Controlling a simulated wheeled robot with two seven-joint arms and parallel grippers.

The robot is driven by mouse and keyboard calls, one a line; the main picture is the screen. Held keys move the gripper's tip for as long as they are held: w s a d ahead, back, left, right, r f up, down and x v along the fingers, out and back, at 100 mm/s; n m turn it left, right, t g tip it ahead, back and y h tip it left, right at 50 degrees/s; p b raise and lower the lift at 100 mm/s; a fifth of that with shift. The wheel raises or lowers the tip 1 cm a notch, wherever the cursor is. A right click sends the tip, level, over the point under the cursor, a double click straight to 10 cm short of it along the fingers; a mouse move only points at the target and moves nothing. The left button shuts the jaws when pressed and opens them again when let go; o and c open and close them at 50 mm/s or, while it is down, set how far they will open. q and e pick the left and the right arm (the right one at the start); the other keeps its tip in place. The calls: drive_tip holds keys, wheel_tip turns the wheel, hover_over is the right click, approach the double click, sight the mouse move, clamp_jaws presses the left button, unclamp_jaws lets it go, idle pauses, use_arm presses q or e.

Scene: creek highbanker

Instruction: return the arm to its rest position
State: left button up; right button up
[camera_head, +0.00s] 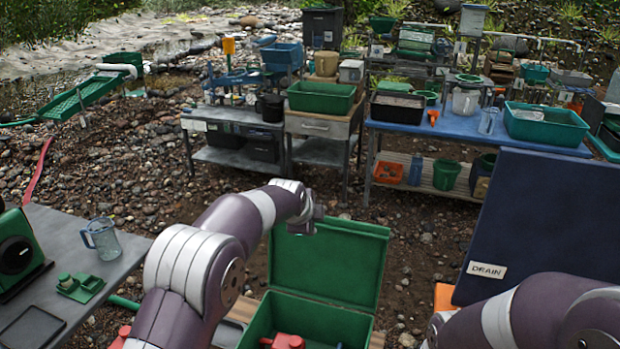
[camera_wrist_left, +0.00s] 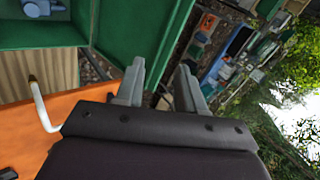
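My left arm reaches in from the lower left of the head view. Its gripper (camera_head: 309,222) is small and partly hidden there, above the open green box (camera_head: 335,262). In the left wrist view the two grey fingers of my left gripper (camera_wrist_left: 160,68) stand apart with nothing between them. My right arm's purple and white links fill the lower right of the head view; its gripper is out of the picture.
The green box holds a red object (camera_head: 287,341). A dark panel marked DRAIN (camera_head: 545,225) stands at right. A grey table (camera_head: 75,250) with a clear jug (camera_head: 101,239) is at left. Loaded benches, one blue (camera_head: 455,128), stand behind on gravel. An orange surface (camera_wrist_left: 50,125) shows in the wrist view.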

use_arm(q)
drive_tip(key=s+a+f+n+g, duration=0.2)
drive_tip(key=s+a+f+n, duration=0.1)
drive_tip(key=s+f+n, duration=0.35)
drive_tip(key=s+a+n+g+y, duration=0.1)
drive_tip(key=s+a+n, duration=0.3)
drive_tip(key=s, duration=0.6)
drive_tip(key=s+a+f+n+g, duration=0.1)
drive_tip(key=s+a+n, duration=0.3)
drive_tip(key=s, duration=0.6)
drive_tip(key=s+a+f+n+g+y, duration=0.1)
drive_tip(key=s+a+n, duration=0.4)
drive_tip(key=s, duration=0.5)
drive_tip(key=shift+s+a+g+y, duration=0.3)
drive_tip(key=shift+a+g, duration=0.6)
drive_tip(key=shift+a, duration=0.15)
